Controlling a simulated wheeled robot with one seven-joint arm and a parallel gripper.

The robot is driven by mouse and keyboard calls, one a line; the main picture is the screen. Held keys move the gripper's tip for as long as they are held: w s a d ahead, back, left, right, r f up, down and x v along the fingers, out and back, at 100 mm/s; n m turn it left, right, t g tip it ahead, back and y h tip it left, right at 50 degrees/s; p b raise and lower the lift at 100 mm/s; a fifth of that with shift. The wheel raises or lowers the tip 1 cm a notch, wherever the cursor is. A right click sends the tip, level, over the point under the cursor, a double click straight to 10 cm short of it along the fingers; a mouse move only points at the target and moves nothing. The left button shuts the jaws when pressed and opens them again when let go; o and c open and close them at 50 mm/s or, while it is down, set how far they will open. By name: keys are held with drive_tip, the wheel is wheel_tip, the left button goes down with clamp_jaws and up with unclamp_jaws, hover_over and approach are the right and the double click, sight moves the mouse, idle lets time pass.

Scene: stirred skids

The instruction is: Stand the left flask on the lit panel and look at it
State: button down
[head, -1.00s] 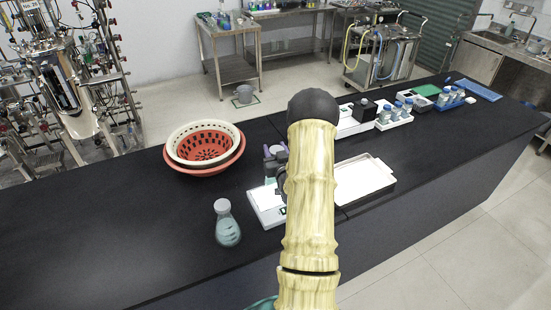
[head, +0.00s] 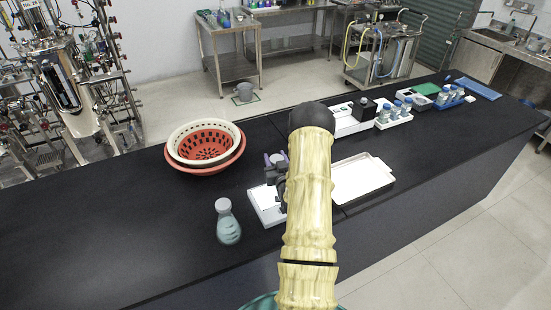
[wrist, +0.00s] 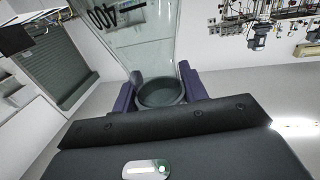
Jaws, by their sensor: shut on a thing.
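My gripper (head: 277,160), with purple fingers, is over the back of a small white panel (head: 265,203) on the black bench. In the wrist view the fingers (wrist: 160,85) are shut around a round dark-green part of a clear glass flask (wrist: 135,40) marked 400. My arm and gripper hide most of this flask in the head view, and I cannot tell whether its base touches the panel. Another flask (head: 228,227), with a pale cap and teal liquid, stands upright on the bench, left of the panel and apart from it.
A cream and red basket stack (head: 205,148) stands behind and left of the panel. A white tray (head: 365,180) lies right of my arm. White racks with several capped bottles (head: 395,118) stand farther right. The left part of the bench is bare.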

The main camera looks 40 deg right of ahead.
drive_tip(key=shift+f, duration=0.15)
drive_tip(key=c, duration=0.8)
unclamp_jaws()
drive_tip(key=shift+o, duration=0.2)
drive_tip(key=shift+r, duration=0.2)
drive_tip(key=shift+s+f, duration=0.15)
drive_tip(key=shift+s, duration=0.1)
drive_tip(key=b+v, duration=0.5)
drive_tip(key=v, duration=0.6)
drive_tip(key=shift+s+a, duration=0.2)
drive_tip(key=shift+s, duration=0.05)
